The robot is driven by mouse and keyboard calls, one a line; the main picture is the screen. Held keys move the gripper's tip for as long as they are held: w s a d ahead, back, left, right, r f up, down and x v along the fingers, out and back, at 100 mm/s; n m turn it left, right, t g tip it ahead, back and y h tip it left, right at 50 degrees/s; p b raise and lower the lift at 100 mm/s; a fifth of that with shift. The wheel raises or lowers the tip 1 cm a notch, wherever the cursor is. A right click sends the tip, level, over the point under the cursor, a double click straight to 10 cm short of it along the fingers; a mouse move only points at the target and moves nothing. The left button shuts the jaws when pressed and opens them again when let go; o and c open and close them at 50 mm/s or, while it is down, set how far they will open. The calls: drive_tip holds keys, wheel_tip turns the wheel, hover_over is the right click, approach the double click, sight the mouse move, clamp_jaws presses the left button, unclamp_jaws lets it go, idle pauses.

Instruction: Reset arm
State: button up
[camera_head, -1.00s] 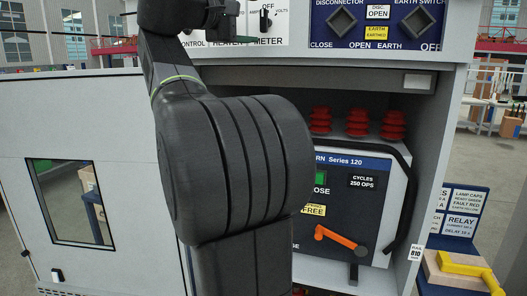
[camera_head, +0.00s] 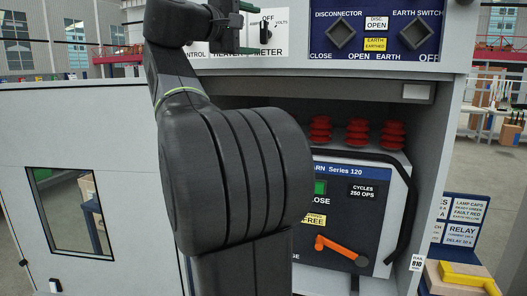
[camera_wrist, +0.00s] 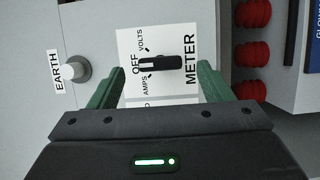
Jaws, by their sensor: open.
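My gripper (camera_wrist: 162,72) is open, with two green fingers spread apart and nothing between them in the wrist view. Its fingers face the meter selector switch (camera_wrist: 160,63), a black knob on a white plate marked OFF, AMPS and VOLTS. The gap between fingertips and panel is hard to judge. In the head view the gripper (camera_head: 248,34) is partly seen at the top, just left of the meter switch (camera_head: 265,31). My dark arm covers much of the middle of that view.
Below, an open compartment shows red insulators (camera_head: 358,133) and a breaker with an orange handle (camera_head: 341,250). A yellow handle (camera_head: 467,279) lies at right.

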sight(264, 33)
drive_tip(key=shift+n, duration=0.3)
drive_tip(key=x, duration=0.6)
drive_tip(key=shift+f, duration=0.2)
drive_tip(key=shift+n+t, duration=0.3)
drive_tip(key=shift+n, duration=0.3)
drive_tip(key=n, duration=0.1)
drive_tip(key=n+t+b, duration=0.1)
drive_tip(key=shift+s+a+r+n+h, duration=0.1)
drive_tip(key=shift+s+n+h, duration=0.05)
drive_tip(key=shift+n+h, duration=0.15)
drive_tip(key=n+t+b, duration=0.1)
drive_tip(key=n, duration=0.1)
drive_tip(key=shift+n, duration=0.4)
drive_tip(key=n+t, duration=0.1)
drive_tip(key=n, duration=0.2)
drive_tip(key=shift+r+b, duration=0.15)
drive_tip(key=shift+b, duration=0.25)
drive_tip(key=b+v, duration=0.3)
drive_tip(key=v, duration=0.9)
drive_tip(key=shift+r, duration=0.15)
drive_tip(key=shift+s, duration=0.15)
